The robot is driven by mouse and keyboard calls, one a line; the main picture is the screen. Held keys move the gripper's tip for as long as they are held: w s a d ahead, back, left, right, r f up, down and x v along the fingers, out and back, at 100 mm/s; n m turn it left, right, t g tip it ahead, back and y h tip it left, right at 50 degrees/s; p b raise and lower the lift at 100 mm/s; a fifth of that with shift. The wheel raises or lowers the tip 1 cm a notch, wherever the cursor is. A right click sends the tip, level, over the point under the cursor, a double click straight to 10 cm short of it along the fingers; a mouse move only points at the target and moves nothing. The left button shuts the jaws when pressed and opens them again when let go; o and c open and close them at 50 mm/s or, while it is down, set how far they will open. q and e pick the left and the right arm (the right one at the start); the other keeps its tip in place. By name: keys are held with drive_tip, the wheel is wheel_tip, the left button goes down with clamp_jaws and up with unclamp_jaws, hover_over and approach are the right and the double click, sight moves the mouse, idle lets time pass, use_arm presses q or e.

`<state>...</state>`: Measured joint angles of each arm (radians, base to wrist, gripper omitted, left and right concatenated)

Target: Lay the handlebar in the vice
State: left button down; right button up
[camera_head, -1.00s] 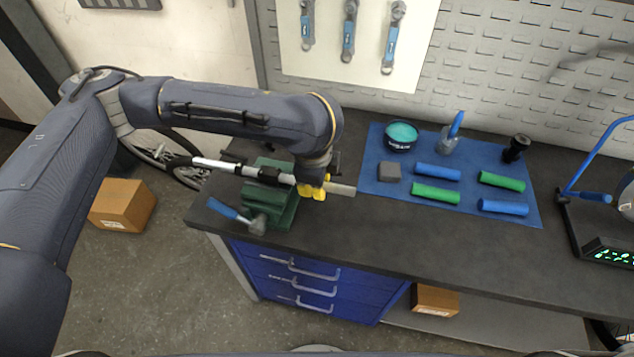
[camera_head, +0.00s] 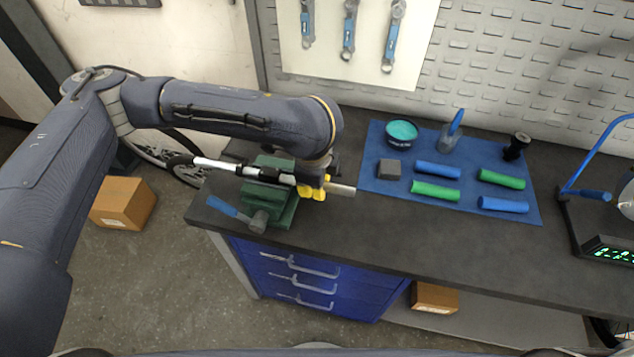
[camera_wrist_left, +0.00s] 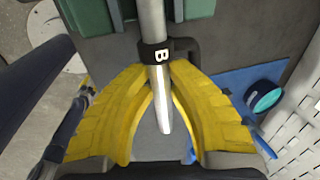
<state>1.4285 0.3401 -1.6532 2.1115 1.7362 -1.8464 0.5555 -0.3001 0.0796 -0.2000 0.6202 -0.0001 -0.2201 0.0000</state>
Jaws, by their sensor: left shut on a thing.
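The handlebar (camera_head: 216,165) is a silver tube with black sections, lying roughly level across the green vice (camera_head: 283,209) at the left end of the workbench. My left gripper (camera_head: 313,189) has yellow fingers and is shut on the handlebar near its right end; the bare silver tip sticks out past the fingers. In the left wrist view the handlebar (camera_wrist_left: 153,22) with a black "B" band runs between the yellow fingers (camera_wrist_left: 160,110), and the green vice (camera_wrist_left: 98,18) lies beyond. Whether the handlebar touches the vice jaws is hard to tell. My right gripper is not in view.
A blue mat (camera_head: 385,135) right of the vice holds green and blue grips, a grey block (camera_head: 389,169) and a teal tub (camera_head: 401,133). The bench front between is clear.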

use_arm(q)
drive_tip(key=c, duration=1.3)
unclamp_jaws()
drive_tip(key=v, duration=1.1)
drive_tip(key=shift+r, duration=0.4)
